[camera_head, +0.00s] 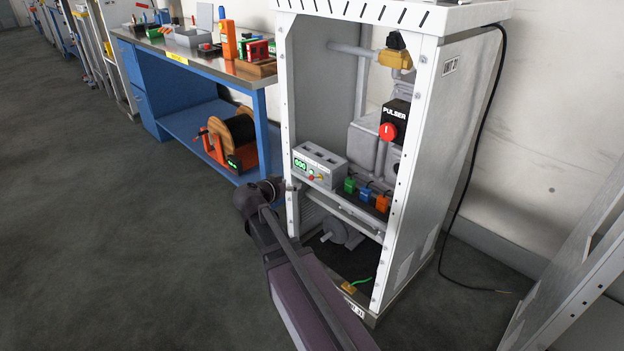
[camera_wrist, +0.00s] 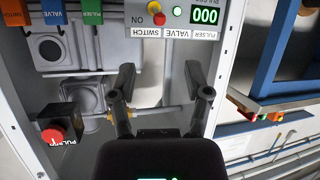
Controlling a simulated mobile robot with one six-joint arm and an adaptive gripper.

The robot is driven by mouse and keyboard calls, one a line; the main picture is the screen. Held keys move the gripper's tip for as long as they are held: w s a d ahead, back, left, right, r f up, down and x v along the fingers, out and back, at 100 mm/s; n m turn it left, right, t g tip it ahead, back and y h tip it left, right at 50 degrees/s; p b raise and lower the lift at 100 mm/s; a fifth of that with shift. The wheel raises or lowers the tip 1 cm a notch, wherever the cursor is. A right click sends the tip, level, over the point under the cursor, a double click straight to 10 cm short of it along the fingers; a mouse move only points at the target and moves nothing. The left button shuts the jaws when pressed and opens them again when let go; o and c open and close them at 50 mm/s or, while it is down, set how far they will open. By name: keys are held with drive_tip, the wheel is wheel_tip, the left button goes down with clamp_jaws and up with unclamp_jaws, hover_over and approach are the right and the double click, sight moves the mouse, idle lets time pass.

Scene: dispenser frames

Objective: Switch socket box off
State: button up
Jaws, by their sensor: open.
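The socket box (camera_head: 325,160) is a grey box on a shelf inside the white cabinet. It has a green lit "000" display (camera_head: 300,164), a red knob or button (camera_head: 311,178) and a small green light. In the wrist view, which is upside down, the socket box (camera_wrist: 188,22) is at the top with SWITCH, VALVE and PULSER labels. The red part with yellow (camera_wrist: 156,17) and the display (camera_wrist: 205,15) show there. My gripper (camera_wrist: 166,85) is open, with nothing between its fingers, apart from the box front. In the head view it is partly hidden near the cabinet's left post.
The white cabinet (camera_head: 424,180) has posts beside the opening. Green (camera_head: 349,185), blue (camera_head: 364,193) and orange (camera_head: 382,203) plugs line the shelf right of the box. A PULSER unit with a red button (camera_head: 387,132) is above. A blue workbench (camera_head: 190,130) stands left; open floor is at left.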

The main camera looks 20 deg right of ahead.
sight(310, 178)
drive_tip(key=b+x, duration=0.5)
drive_tip(key=x, duration=0.8)
drive_tip(key=shift+w+d+f, duration=0.1)
drive_tip(key=shift+d+f, duration=0.05)
drive_tip(key=shift+d, duration=0.1)
clamp_jaws()
